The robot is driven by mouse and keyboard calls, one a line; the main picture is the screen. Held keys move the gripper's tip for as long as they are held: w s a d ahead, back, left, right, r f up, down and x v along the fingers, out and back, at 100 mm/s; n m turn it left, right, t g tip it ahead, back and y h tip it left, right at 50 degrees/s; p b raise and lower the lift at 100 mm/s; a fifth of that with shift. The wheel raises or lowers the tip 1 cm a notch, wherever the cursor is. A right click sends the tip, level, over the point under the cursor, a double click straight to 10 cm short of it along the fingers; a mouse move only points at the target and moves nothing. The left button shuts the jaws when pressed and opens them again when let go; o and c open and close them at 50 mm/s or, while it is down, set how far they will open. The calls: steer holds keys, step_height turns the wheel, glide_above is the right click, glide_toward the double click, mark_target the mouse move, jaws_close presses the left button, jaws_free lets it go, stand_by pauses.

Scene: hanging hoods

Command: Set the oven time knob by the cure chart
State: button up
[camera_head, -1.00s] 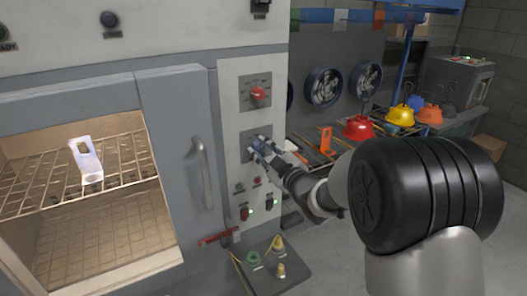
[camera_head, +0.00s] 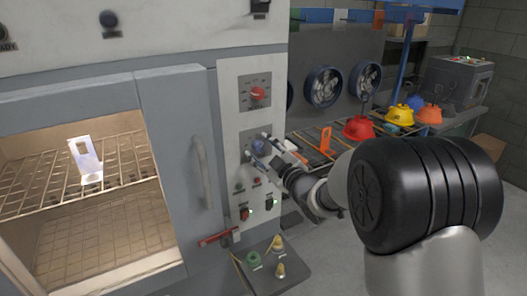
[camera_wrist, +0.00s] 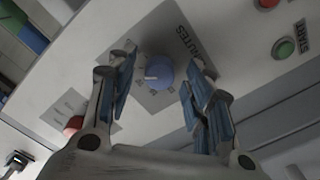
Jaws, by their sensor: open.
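The oven time knob is a blue round knob (camera_wrist: 160,73) with a pale pointer mark, on a grey plate (camera_wrist: 150,100) lettered "MINUTES" in the wrist view. In the head view the blue knob (camera_head: 258,146) sits on the oven's control panel, below a red knob (camera_head: 257,93). My gripper (camera_wrist: 158,80) is open, with its blue-padded fingers on either side of the knob and gaps showing to both. In the head view my gripper (camera_head: 264,150) is at the panel in front of the knob. No cure chart is readable in these views.
The open oven (camera_head: 100,200) at left holds a pale bracket (camera_head: 85,160) on its rack. A door handle (camera_head: 203,172) stands left of the panel. Buttons and switches (camera_head: 246,213) lie below the knob. A small shelf (camera_head: 268,272) juts out underneath. Coloured hoods (camera_head: 358,128) are at right.

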steer(key=shift+s+d, duration=0.1)
steer(key=v, duration=1.1)
steer(key=shift+s+d, duration=0.25)
steer(key=shift+s, duration=0.05)
